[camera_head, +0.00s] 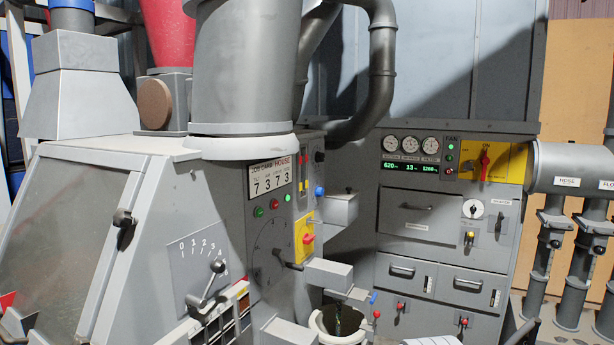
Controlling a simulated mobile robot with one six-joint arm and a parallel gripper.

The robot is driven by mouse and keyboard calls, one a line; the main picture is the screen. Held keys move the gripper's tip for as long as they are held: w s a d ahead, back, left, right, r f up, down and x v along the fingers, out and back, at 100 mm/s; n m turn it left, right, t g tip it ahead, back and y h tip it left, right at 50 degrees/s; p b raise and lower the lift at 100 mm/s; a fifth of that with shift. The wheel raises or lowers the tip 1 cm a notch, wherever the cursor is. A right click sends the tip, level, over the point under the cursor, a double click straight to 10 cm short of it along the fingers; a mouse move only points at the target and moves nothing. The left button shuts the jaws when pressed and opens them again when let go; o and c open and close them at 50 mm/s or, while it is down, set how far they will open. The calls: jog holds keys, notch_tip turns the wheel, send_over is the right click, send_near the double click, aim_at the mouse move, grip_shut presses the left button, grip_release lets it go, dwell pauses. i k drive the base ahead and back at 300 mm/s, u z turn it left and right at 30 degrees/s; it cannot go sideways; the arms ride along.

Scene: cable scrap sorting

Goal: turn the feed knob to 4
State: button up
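No label reading "feed" is legible, so I cannot tell for certain which control is the feed knob. A grey plate (190,262) on the left machine bears a scale with the figures 0, 1, 2, 3 and more beside them. A lever with a dark ball end (217,266) stands over this plate, leaning up and right toward the high end of the scale. A large round dark dial (270,258) with a handle sits to its right. A small white round dial with a dark centre (473,209) is on the far cabinet. My gripper is not recognisable in view.
An open round bin (338,322) stands below. Pipes (546,240) stand at far right.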

aim_at(320, 192)
jog(key=z, duration=0.35)
jog(key=k, duration=1)
jog(key=z, duration=0.95)
jog(key=i, duration=1.75)
jog(key=u, duration=0.75)
jog(key=i, duration=1.2)
jog(key=u, duration=1.1)
jog(key=i, duration=0.35)
jog(key=u, duration=0.2)
jog(key=k, duration=0.7)
jog(key=u, duration=0.4)
jog(key=i, duration=0.2)
jog(key=z, duration=0.3)
